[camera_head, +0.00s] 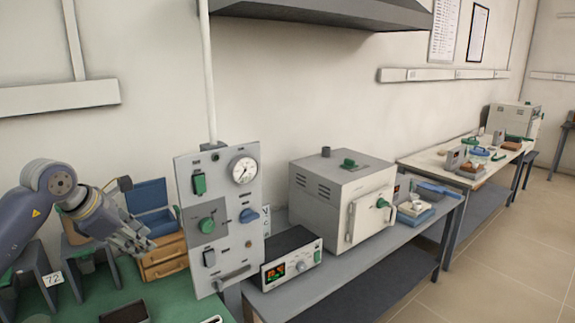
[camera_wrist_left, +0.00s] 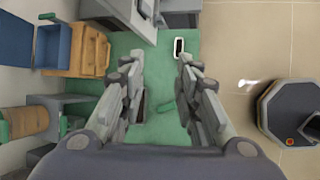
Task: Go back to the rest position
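My left gripper (camera_head: 138,242) is raised at the left of the head view, above the green-topped bench (camera_head: 75,300) and in front of a wooden drawer box (camera_head: 163,262). In the left wrist view, its two fingers stand wide apart with the gap between them (camera_wrist_left: 158,80) empty, and the green bench top (camera_wrist_left: 150,125) lies below. It holds nothing. My right gripper shows in neither view.
A grey control panel (camera_head: 217,215) with a dial stands right of the gripper. A black display unit (camera_head: 291,262) and a muffle furnace (camera_head: 340,200) stand on the grey table (camera_head: 400,238). A blue open box (camera_head: 150,205) sits on the drawers. Floor (camera_head: 510,250) is clear at right.

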